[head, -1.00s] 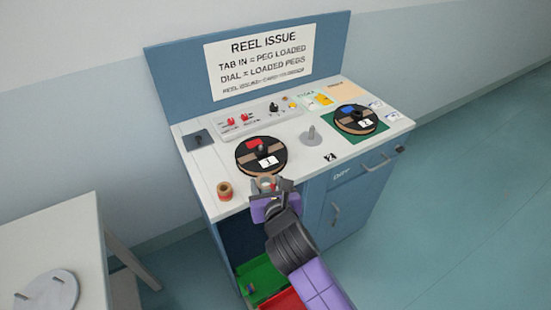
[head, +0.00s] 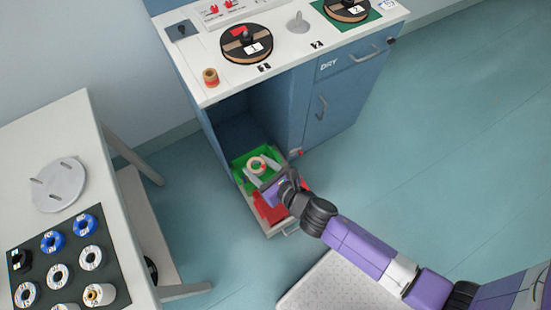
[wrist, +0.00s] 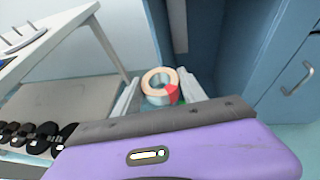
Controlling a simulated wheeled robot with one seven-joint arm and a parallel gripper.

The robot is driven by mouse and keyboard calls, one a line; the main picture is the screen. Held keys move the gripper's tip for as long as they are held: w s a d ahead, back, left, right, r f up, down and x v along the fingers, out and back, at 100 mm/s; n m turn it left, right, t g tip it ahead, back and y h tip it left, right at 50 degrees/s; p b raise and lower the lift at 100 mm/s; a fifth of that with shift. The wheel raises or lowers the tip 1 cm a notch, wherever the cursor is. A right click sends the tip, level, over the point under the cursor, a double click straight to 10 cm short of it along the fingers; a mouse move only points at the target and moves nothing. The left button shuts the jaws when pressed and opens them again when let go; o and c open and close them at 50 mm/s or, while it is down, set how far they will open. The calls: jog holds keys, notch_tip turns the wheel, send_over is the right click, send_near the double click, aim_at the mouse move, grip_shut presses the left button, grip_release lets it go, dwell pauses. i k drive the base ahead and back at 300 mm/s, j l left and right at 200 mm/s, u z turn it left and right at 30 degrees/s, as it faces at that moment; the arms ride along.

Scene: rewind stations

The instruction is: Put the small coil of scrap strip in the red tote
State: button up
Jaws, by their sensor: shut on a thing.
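The small coil (head: 257,164), a pale tan ring with a red patch, is between the fingers of my gripper (head: 262,171), which is shut on it. It also shows between the two grey fingers in the wrist view (wrist: 151,85). My gripper is over the low pull-out tray under the bench. The red tote (head: 268,210) is in the front of this tray, nearer than the coil in the head view and partly covered by my gripper. The coil appears over the green tote (head: 240,163) behind; its height above it is hard to tell.
The blue cabinet (head: 340,105) stands beside the open bay on the right. On its white top are a copper-coloured roll (head: 211,80) and two dark reels. A white table (head: 85,135) with several small spools is at left. The floor to the right is clear.

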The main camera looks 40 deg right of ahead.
aim_at(273, 216)
jog(key=l+u, duration=0.2)
jog(key=u, duration=0.25)
jog(key=k+l+u, duration=0.15)
jog(key=u, duration=0.3)
jog(key=k+l+u, duration=0.15)
jog(key=u, duration=0.3)
jog(key=k+l+u, duration=0.15)
jog(key=u, duration=0.25)
jog(key=k+l+u, duration=0.1)
jog(key=u, duration=0.3)
jog(key=k+l+u, duration=0.15)
jog(key=u, duration=0.25)
jog(key=k+u, duration=0.1)
jog(key=u, duration=0.35)
jog(key=k+l+u, duration=0.1)
jog(key=u, duration=0.3)
jog(key=k+l+u, duration=0.1)
jog(key=k+u, duration=0.45)
jog(key=k+l+z, duration=0.65)
jog(key=k+l, duration=0.2)
jog(key=l, duration=0.15)
jog(key=k+l+z, duration=0.1)
jog(key=l+z, duration=0.55)
jog(key=l, duration=0.2)
jog(key=k, duration=0.05)
